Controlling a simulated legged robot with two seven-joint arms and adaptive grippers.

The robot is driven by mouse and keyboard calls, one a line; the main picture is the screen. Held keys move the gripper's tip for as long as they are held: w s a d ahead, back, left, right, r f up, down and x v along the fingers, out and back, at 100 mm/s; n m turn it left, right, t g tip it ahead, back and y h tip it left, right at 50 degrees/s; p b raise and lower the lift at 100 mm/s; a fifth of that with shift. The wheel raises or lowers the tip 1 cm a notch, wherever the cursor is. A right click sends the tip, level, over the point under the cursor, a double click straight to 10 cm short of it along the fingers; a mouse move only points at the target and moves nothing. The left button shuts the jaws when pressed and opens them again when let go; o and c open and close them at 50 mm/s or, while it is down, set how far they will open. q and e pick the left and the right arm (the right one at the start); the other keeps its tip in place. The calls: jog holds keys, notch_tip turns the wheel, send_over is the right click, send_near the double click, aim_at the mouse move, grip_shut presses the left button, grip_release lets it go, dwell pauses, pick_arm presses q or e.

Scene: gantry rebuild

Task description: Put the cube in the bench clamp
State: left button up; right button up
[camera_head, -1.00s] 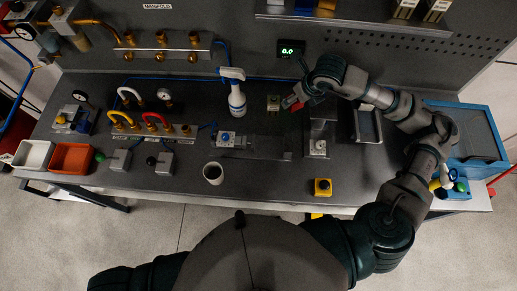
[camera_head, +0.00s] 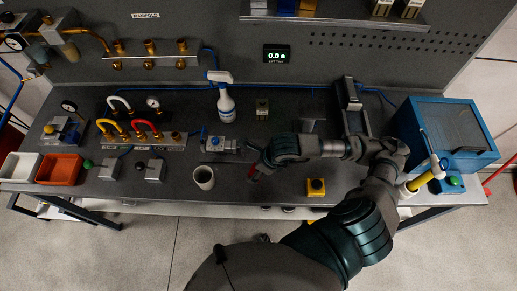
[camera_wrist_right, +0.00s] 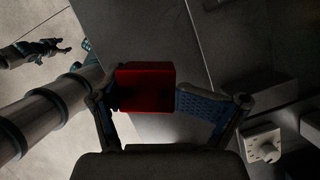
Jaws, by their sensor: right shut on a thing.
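The red cube (camera_wrist_right: 145,86) is between the fingers of my right gripper in the right wrist view. My right gripper (camera_head: 253,170) is shut on it, and only a small red part shows in the head view. The gripper is low over the front half of the bench. What looks like the bench clamp (camera_head: 222,144), grey with a blue part, sits a little to the left of the gripper, apart from the cube. What appears to be my left gripper (camera_wrist_right: 42,48) is small and dark in the wrist view; its opening is unclear.
A yellow button box (camera_head: 316,187) is at the bench's front edge. A dial unit (camera_wrist_right: 263,145) shows in the wrist view.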

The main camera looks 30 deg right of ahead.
pick_arm(q)
jog(key=w+d+f+b, duration=0.1)
jog(key=w+f+b, duration=0.1)
jog(key=w+b, duration=0.25)
pick_arm(e)
jog(key=shift+w+d+f+p, duration=0.35)
jog(key=shift+w+d, duration=0.25)
jog(key=shift+w, duration=0.2)
jog(key=w, duration=0.1)
jog(key=w+d, duration=0.1)
jog(key=w+d+p, duration=0.1)
jog(key=w, duration=0.1)
jog(key=shift+r, duration=0.3)
send_over(259, 147)
jog(key=shift+s+d+f+p, duration=0.15)
jog(key=shift+f+p, duration=0.25)
jog(key=shift+d+f, duration=0.2)
notch_tip(259, 147, down, 3)
jog(key=shift+a+f, duration=0.1)
pick_arm(q)
jog(key=s, duration=0.2)
jog(key=s+a, duration=0.1)
jog(key=shift+s+f, duration=0.15)
jog(key=shift+f, duration=0.15)
pick_arm(e)
jog(key=shift+a, duration=0.25)
